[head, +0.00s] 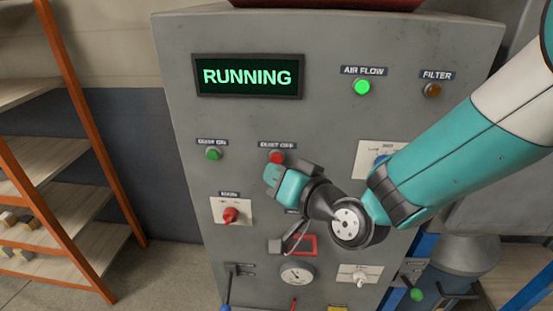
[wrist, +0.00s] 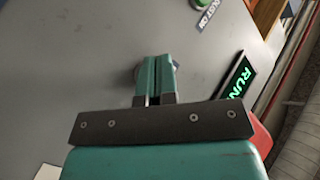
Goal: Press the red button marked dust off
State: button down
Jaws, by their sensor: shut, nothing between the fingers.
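The red dust off button (head: 277,157) is on the grey panel, under its label, and shows just above my gripper in the head view. My gripper (head: 271,173) is shut and empty, its fingertips close to the panel by the button. In the wrist view the shut teal fingers (wrist: 155,72) point at the panel and hide the red button. I cannot tell whether the tips touch the button.
The display (head: 248,76) reads RUNNING in green. The green dust on button (head: 213,154) is to the left, and a red knob (head: 231,215) is below it. The air flow lamp (head: 362,87) glows green; the filter lamp (head: 432,90) is dull amber. Orange-framed shelves (head: 85,130) stand at left.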

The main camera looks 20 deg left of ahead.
dwell(0.5)
jog(key=shift+w+a, duration=0.1)
jog(key=shift+w, duration=0.3)
jog(key=shift+w+a+b, duration=0.1)
jog(key=shift+w+b, duration=0.25)
jog(key=shift+b, duration=0.05)
dwell(0.4)
jog(key=shift+s, duration=0.1)
jog(key=shift+s+d, duration=0.2)
jog(key=shift+s, duration=0.45)
jog(key=s, duration=0.2)
jog(key=s+d, duration=0.1)
jog(key=s, duration=0.2)
jog(key=shift+d, duration=0.1)
dwell(0.4)
jog(key=shift+w, duration=0.1)
dwell(0.5)
